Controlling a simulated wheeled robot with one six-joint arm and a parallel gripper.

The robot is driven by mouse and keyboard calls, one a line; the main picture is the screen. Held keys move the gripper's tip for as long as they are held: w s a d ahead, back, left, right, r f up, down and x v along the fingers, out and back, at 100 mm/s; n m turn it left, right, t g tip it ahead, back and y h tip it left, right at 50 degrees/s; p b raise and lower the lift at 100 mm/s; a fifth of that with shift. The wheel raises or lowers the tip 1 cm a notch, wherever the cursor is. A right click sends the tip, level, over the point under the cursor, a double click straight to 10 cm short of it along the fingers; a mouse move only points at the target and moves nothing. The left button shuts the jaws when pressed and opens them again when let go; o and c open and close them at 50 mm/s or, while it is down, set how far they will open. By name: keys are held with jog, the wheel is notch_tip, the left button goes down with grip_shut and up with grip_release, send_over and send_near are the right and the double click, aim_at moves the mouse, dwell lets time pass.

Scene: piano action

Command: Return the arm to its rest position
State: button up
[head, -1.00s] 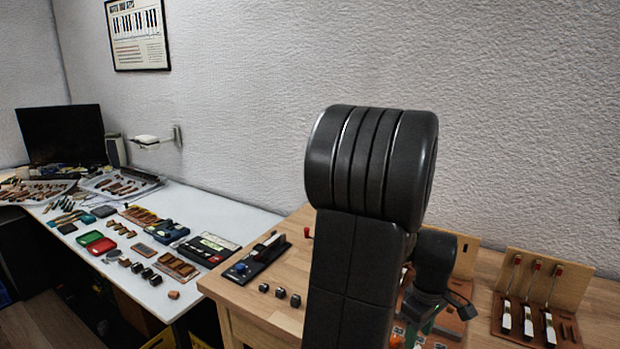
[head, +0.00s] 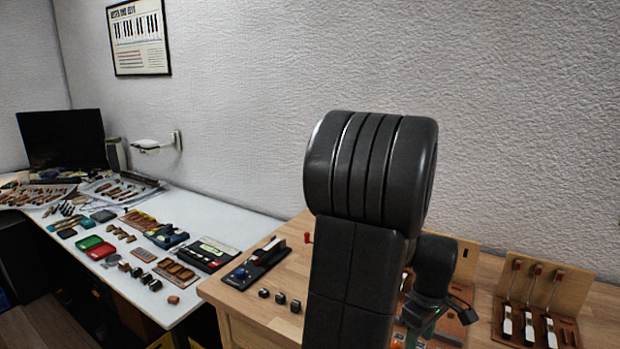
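My dark arm (head: 365,200) stands upright in the foreground of the head view, folded at its big rounded joint, and covers much of the wooden workbench (head: 247,301). Behind it on the right, a smaller dark wrist part shows, with what looks like part of my gripper (head: 457,311) low beside it. The fingertips are too small and too hidden to tell whether they are open or shut, or whether anything is between them.
A wooden rack (head: 548,297) with several key pieces stands on the bench at right. A black tool block (head: 256,264) and several small dark blocks (head: 279,297) sit left of my arm. A white table (head: 215,212) with trays and parts is further left. The textured wall stands behind.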

notch_tip(320, 180, down, 4)
jog(key=shift+r, duration=0.1)
jog(key=shift+m, duration=0.3)
jog(key=m, duration=0.4)
jog(key=shift+m, duration=0.4)
jog(key=m, duration=0.5)
jog(key=shift+p, duration=0.3)
jog(key=m, duration=0.5)
jog(key=m+p, duration=0.1)
jog(key=m, duration=0.4)
jog(key=shift+a, duration=0.1)
